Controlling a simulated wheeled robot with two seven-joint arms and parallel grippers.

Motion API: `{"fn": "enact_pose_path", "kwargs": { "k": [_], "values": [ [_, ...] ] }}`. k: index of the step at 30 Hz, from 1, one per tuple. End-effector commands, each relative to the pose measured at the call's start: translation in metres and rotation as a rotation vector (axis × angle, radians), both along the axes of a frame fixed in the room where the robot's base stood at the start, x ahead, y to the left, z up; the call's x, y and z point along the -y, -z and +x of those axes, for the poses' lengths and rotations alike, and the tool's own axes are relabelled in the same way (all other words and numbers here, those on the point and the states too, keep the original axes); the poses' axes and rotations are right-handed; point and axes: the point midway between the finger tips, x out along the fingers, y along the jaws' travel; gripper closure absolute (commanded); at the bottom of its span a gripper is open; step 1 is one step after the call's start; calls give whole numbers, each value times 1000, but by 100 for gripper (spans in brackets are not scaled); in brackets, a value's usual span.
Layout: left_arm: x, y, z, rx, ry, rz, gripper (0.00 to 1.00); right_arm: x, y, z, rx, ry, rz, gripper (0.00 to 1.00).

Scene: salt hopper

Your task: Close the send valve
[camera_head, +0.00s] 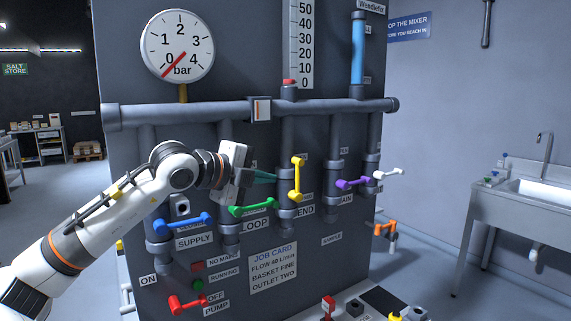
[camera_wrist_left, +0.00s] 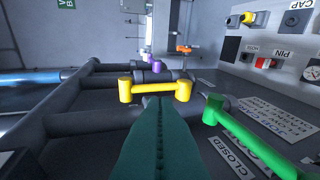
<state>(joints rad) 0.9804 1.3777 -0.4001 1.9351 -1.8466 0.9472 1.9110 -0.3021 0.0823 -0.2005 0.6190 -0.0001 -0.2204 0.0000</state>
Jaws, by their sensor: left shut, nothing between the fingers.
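The send valve has a yellow handle (camera_head: 298,180) that stands upright along its vertical pipe, above a partly hidden label (camera_head: 305,211) reading "END". In the left wrist view the yellow handle (camera_wrist_left: 155,89) lies across the picture just beyond the fingertips. My left gripper (camera_head: 273,178) is shut and empty, its teal fingers pointing right at the handle from its left side. The closed fingers (camera_wrist_left: 158,104) fill the lower middle of the wrist view. I cannot tell whether the tips touch the handle. My right gripper is not in view.
A green handle (camera_head: 252,207) is close below my left gripper; a blue handle (camera_head: 183,223) is further left. Purple (camera_head: 352,183) and white (camera_head: 388,174) handles are to the right. A horizontal pipe (camera_head: 330,106) runs above. A red pump handle (camera_head: 187,304) is low left.

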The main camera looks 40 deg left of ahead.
Motion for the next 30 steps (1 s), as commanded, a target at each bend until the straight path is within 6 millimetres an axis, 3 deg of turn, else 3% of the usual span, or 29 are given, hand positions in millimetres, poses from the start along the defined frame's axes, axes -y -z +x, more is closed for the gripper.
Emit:
{"fn": "enact_pose_path", "kwargs": {
  "k": [1,6,12,30],
  "values": [
    [3,-2,11,-1,3,-5,100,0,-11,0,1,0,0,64],
    [9,2,40,0,2,-4,100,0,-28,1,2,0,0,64],
    [11,5,58,1,0,-2,100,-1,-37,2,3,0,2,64],
    [13,4,62,-19,0,7,100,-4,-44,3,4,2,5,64]
  ]
}}
